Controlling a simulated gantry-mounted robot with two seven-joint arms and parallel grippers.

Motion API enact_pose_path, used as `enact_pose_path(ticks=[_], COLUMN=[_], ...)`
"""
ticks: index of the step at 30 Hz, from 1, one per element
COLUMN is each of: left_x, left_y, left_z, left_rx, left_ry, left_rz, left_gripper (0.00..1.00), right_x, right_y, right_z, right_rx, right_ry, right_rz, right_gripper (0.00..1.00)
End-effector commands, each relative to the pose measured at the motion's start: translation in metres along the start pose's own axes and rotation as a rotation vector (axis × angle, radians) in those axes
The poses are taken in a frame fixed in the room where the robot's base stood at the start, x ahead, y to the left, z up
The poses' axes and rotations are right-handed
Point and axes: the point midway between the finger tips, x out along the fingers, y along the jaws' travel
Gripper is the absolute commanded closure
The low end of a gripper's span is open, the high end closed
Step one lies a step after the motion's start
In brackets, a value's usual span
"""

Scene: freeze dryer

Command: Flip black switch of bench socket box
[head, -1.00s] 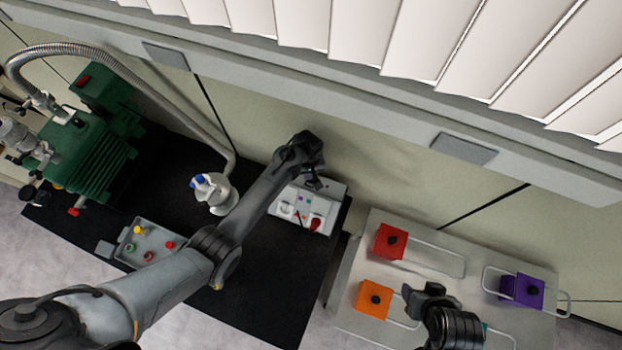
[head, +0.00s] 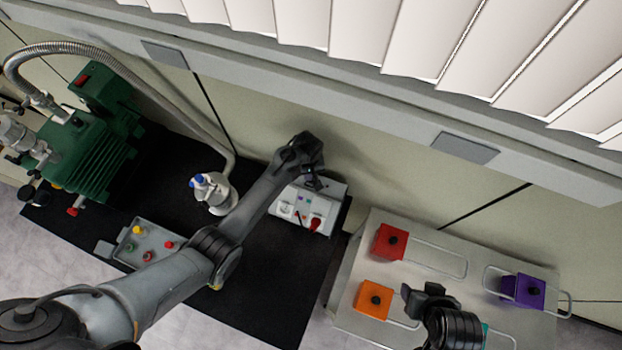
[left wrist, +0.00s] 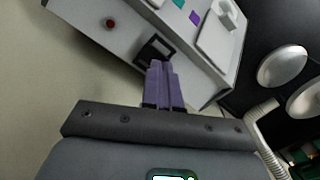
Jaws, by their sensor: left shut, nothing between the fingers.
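The bench socket box (head: 322,222) is a pale grey box with sockets and a red plug on its face, standing on the black mat. In the left wrist view the box (left wrist: 120,22) shows a black switch (left wrist: 152,50) in a dark frame and a round red lamp. My left gripper (left wrist: 160,66) is shut and empty, its purple fingertips at the lower edge of the switch. Whether they touch it I cannot tell. In the head view my left gripper (head: 314,184) is over the box's back part and hides the switch. My right gripper (head: 426,290) hangs over the metal table; its fingers are unclear.
A white bottle with a blue cap (head: 212,192) stands left of the box. A green pump (head: 95,150) and a small grey control box (head: 150,240) are farther left. Red (head: 390,241), orange (head: 373,300) and purple (head: 523,291) blocks sit on the table (head: 470,237) at right.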

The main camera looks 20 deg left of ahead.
Motion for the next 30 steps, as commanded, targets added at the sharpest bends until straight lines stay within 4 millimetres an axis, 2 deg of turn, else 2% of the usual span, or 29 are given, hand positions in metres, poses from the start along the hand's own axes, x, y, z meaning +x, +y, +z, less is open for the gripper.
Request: enact_pose_path(ticks=[22,30], left_x=[0.012,0.005], left_y=[0.000,0.000], left_z=[0.000,0.000], left_rx=[0.001,0.000], left_ry=[0.000,0.000], left_rz=[0.001,0.000], left_gripper=[1.00,1.00], right_x=[0.008,0.000], right_y=[0.001,0.000], right_z=[0.003,0.000], right_rx=[-0.006,0.000], right_ry=[-0.001,-0.001], right_rz=[0.005,0.000], right_gripper=[0.43,0.43])
